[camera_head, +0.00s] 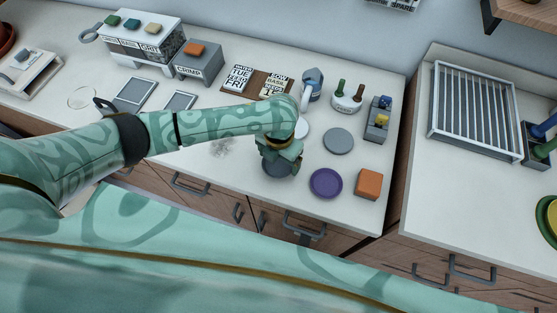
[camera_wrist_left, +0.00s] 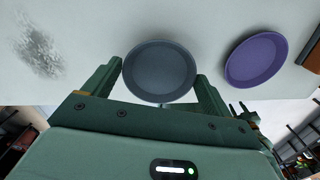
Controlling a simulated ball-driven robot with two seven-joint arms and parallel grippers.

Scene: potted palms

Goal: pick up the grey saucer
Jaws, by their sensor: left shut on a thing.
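A dark grey saucer (camera_wrist_left: 160,73) sits between the two fingers of my left gripper (camera_wrist_left: 160,78) in the left wrist view, with both fingers at its rim. In the head view my left gripper (camera_head: 279,152) points down over the white counter, and the saucer (camera_head: 277,171) shows partly below it. The gripper is shut on the saucer. I cannot tell whether the saucer touches the counter.
A purple saucer (camera_head: 326,183), an orange block (camera_head: 368,184) and a lighter grey disc (camera_head: 338,140) lie to the right. A grey smudge (camera_head: 222,147) marks the counter to the left. A gap separates the right counter (camera_head: 440,215).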

